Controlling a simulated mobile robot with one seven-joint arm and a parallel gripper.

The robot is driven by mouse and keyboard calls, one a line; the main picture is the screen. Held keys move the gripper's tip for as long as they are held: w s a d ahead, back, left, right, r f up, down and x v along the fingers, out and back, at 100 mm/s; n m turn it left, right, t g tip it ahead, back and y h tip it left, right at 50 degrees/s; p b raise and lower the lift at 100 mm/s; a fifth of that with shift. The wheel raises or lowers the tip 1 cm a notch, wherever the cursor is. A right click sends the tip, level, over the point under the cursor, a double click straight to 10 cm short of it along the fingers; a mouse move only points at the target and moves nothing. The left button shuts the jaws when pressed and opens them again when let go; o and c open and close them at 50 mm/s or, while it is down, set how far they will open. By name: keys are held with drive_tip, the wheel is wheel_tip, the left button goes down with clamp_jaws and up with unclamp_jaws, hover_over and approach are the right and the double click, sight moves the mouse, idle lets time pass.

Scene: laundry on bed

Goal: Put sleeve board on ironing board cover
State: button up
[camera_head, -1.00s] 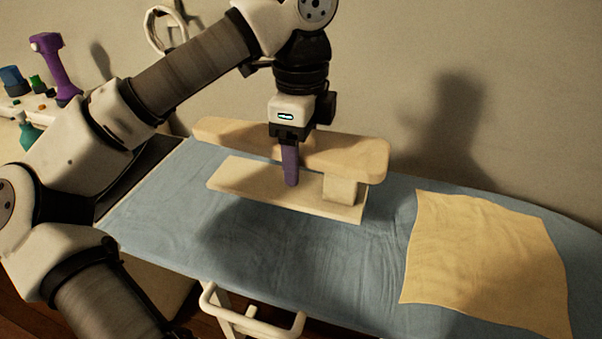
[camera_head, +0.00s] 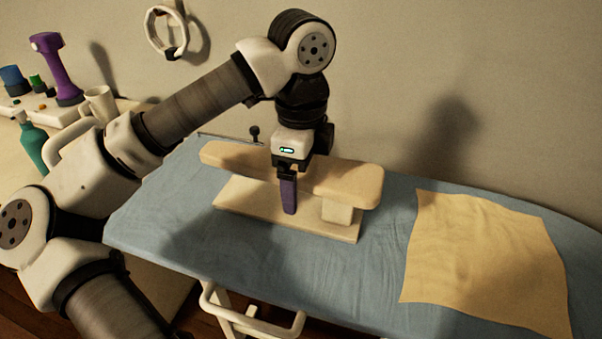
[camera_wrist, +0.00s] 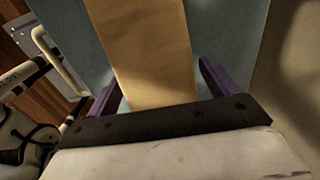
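The sleeve board (camera_head: 350,178) is a pale wooden piece with an upper slab over a flat base. It stands upright on the blue ironing board cover (camera_head: 330,275), its base appearing to rest on the cloth. My gripper (camera_head: 289,200) points down over it. One purple finger shows in front of the slab; the other is hidden behind it in the head view. In the wrist view the slab (camera_wrist: 145,50) lies between the two purple fingers (camera_wrist: 160,76), with blue cover in narrow gaps beside it. My gripper looks open around the slab.
A yellow cloth (camera_head: 485,260) lies on the cover at the right. A purple object (camera_head: 60,70), a white mug (camera_head: 99,103) and a teal bottle (camera_head: 33,143) are at the far left. The wall stands close behind. The cover's front middle is clear.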

wheel_tip(320, 180, up, 12)
drive_tip(key=shift+r, duration=0.2)
idle(0.5)
